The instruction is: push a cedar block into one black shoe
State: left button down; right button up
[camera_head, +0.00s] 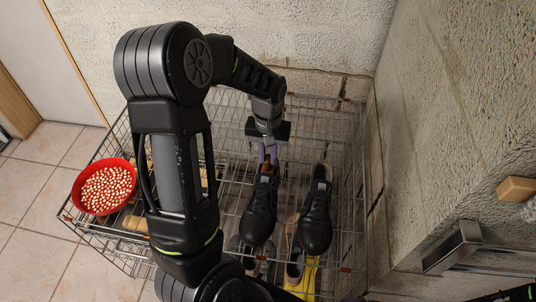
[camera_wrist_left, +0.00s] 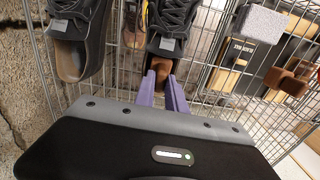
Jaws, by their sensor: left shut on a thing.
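Two black lace-up shoes stand side by side on a wire rack, heels toward the wall: the left shoe (camera_head: 259,208) and the right shoe (camera_head: 316,214) in the head view. My left gripper (camera_head: 267,156) reaches down to the heel opening of the left shoe. Its purple fingers (camera_wrist_left: 163,88) are shut on a brown cedar block (camera_wrist_left: 160,66), whose end shows at that shoe's opening in the wrist view. How deep the block sits is hidden. The other shoe (camera_wrist_left: 76,42) shows an empty-looking tan insole at its heel. My right gripper is not in view.
A red bowl (camera_head: 79,200) of pale beads stands at the rack's left. Brown blocks (camera_wrist_left: 285,80), a grey block (camera_wrist_left: 262,23) and a box (camera_wrist_left: 238,58) lie beside the shoes. A yellow shoe (camera_head: 304,277) is lower down. Walls close off the back and right.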

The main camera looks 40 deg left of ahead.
pick_arm(q)
jog(key=shift+f+b, duration=0.6)
jog(key=shift+f, duration=0.3)
jog(key=c, duration=1.3)
grip_release()
jog(key=shift+o, duration=0.2)
jog(key=o, duration=0.4)
jog(key=shift+o, duration=0.2)
jog(key=shift+r, duration=0.1)
jog(key=shift+r+p, duration=1.95)
jog(key=shift+r, duration=0.5)
